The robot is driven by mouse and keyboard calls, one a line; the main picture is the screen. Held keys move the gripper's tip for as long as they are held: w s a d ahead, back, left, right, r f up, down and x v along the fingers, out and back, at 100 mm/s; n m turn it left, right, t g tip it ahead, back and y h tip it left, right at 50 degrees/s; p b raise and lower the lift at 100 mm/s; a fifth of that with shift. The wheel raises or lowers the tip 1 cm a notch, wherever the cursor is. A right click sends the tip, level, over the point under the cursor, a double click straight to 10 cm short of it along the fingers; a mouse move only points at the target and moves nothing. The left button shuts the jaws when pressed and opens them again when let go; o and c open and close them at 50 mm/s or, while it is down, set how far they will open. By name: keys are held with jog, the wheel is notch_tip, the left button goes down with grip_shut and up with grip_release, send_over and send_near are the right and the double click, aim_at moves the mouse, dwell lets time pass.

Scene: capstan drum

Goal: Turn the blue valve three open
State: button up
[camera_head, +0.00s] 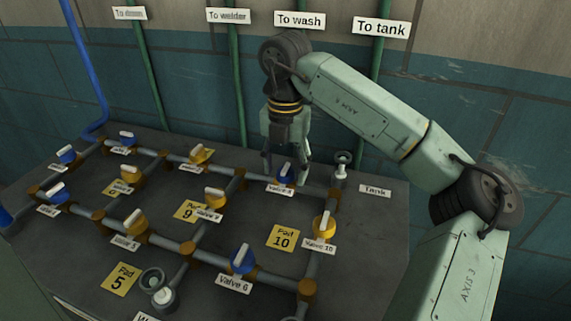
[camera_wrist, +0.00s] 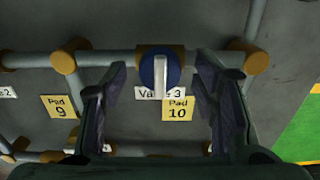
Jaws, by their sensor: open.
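The blue valve three (camera_head: 286,175) sits on the back pipe run at the right of the bench, its plate "Valve 3" just in front. In the wrist view the blue valve three (camera_wrist: 147,69) is a round blue knob with a white bar handle (camera_wrist: 160,76). The bar lies up and down in that picture, across the horizontal pipe. My gripper (camera_head: 285,166) is pointed down over the valve. In the wrist view my gripper (camera_wrist: 162,88) is open, one finger on each side of the knob, with visible gaps. I cannot tell the exact height of the fingertips.
A yellow valve (camera_head: 324,225) labelled Valve 10 and a blue valve (camera_head: 243,259) labelled Valve 6 stand nearer the front. A small upright fitting (camera_head: 342,166) stands close right of my gripper. Green pipes (camera_head: 237,85) run up the wall behind.

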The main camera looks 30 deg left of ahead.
jog(key=shift+c, duration=0.4)
jog(key=c, duration=1.1)
jog(key=n+b, duration=0.2)
jog(key=n, duration=0.1)
jog(key=shift+n, duration=0.4)
jog(key=n, duration=0.4)
jog(key=shift+n+b, duration=0.3)
jog(key=shift+b, duration=0.1)
jog(key=n, duration=0.9)
jog(key=shift+n, duration=0.3)
